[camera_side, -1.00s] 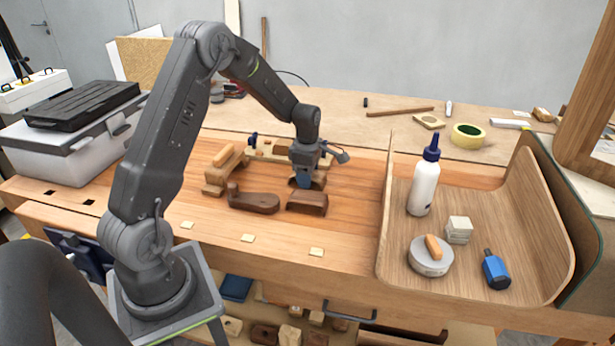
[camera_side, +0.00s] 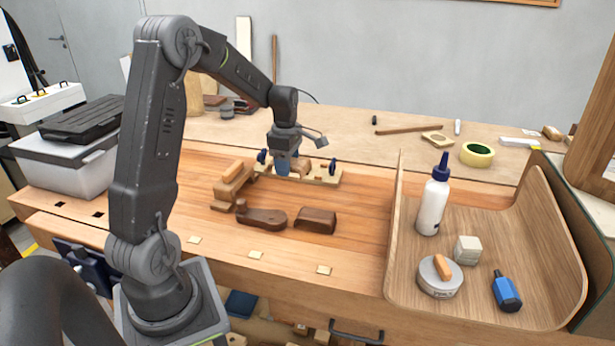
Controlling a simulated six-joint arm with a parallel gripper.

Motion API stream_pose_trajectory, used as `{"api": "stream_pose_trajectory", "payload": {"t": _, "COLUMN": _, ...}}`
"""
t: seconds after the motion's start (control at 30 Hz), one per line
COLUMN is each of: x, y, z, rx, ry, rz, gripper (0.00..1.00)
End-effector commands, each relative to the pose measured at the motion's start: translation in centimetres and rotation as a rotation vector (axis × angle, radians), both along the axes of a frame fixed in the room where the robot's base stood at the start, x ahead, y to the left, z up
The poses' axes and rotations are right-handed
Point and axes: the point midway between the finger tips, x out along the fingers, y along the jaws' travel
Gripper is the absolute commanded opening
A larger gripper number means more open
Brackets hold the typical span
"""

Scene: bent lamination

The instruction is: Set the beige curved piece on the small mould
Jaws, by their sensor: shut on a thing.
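My gripper (camera_side: 287,168) has blue fingers that point down, at the rear of the wooden bench. It is shut on a small curved piece (camera_side: 301,166), which I take to be the beige curved piece. Most of that piece is hidden behind the fingers, and its outline is too small to tell. It is over or at a pale wooden rack (camera_side: 327,178) with blue clamp knobs; I cannot tell whether they touch. In front, a dark brown block (camera_side: 315,221) and a dark brown curved form (camera_side: 262,216) lie on the bench. I cannot tell which is the small mould.
A tan block on a brown wooden stand (camera_side: 232,184) is left of my gripper. Bench space between is clear.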

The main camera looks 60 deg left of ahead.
Motion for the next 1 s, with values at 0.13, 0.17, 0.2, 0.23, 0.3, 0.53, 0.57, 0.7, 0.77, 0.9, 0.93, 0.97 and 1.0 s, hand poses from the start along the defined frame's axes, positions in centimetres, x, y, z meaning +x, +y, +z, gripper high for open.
{"api": "stream_pose_trajectory", "payload": {"t": 0.13, "x": -1.9, "y": 1.4, "z": 1.4, "rx": 0.001, "ry": -0.001, "rz": 0.003, "gripper": 0.3}}
{"api": "stream_pose_trajectory", "payload": {"t": 0.17, "x": -2.2, "y": 1.6, "z": 1.6, "rx": 0.001, "ry": -0.001, "rz": 0.003, "gripper": 0.3}}
{"api": "stream_pose_trajectory", "payload": {"t": 0.2, "x": -2.5, "y": 1.9, "z": 1.9, "rx": 0.001, "ry": -0.001, "rz": 0.002, "gripper": 0.3}}
{"api": "stream_pose_trajectory", "payload": {"t": 0.23, "x": -2.6, "y": 2.0, "z": 2.0, "rx": 0.001, "ry": -0.001, "rz": 0.001, "gripper": 0.3}}
{"api": "stream_pose_trajectory", "payload": {"t": 0.3, "x": -2.7, "y": 2.4, "z": 2.2, "rx": 0.0, "ry": 0.0, "rz": 0.002, "gripper": 0.3}}
{"api": "stream_pose_trajectory", "payload": {"t": 0.53, "x": 0.5, "y": 5.2, "z": 2.8, "rx": -0.001, "ry": 0.001, "rz": 0.014, "gripper": 0.3}}
{"api": "stream_pose_trajectory", "payload": {"t": 0.57, "x": 1.2, "y": 5.7, "z": 2.8, "rx": 0.0, "ry": 0.0, "rz": 0.016, "gripper": 0.3}}
{"api": "stream_pose_trajectory", "payload": {"t": 0.7, "x": 4.0, "y": 7.6, "z": 2.9, "rx": 0.0, "ry": 0.0, "rz": 0.031, "gripper": 0.3}}
{"api": "stream_pose_trajectory", "payload": {"t": 0.77, "x": 5.0, "y": 8.3, "z": 2.9, "rx": 0.0, "ry": 0.0, "rz": 0.036, "gripper": 0.3}}
{"api": "stream_pose_trajectory", "payload": {"t": 0.9, "x": 6.7, "y": 9.3, "z": 2.8, "rx": 0.0, "ry": 0.0, "rz": 0.047, "gripper": 0.3}}
{"api": "stream_pose_trajectory", "payload": {"t": 0.93, "x": 7.0, "y": 9.5, "z": 2.8, "rx": -0.001, "ry": 0.001, "rz": 0.048, "gripper": 0.3}}
{"api": "stream_pose_trajectory", "payload": {"t": 0.97, "x": 7.2, "y": 9.6, "z": 2.8, "rx": 0.0, "ry": 0.0, "rz": 0.049, "gripper": 0.3}}
{"api": "stream_pose_trajectory", "payload": {"t": 1.0, "x": 7.4, "y": 9.7, "z": 2.8, "rx": 0.0, "ry": 0.0, "rz": 0.05, "gripper": 0.3}}
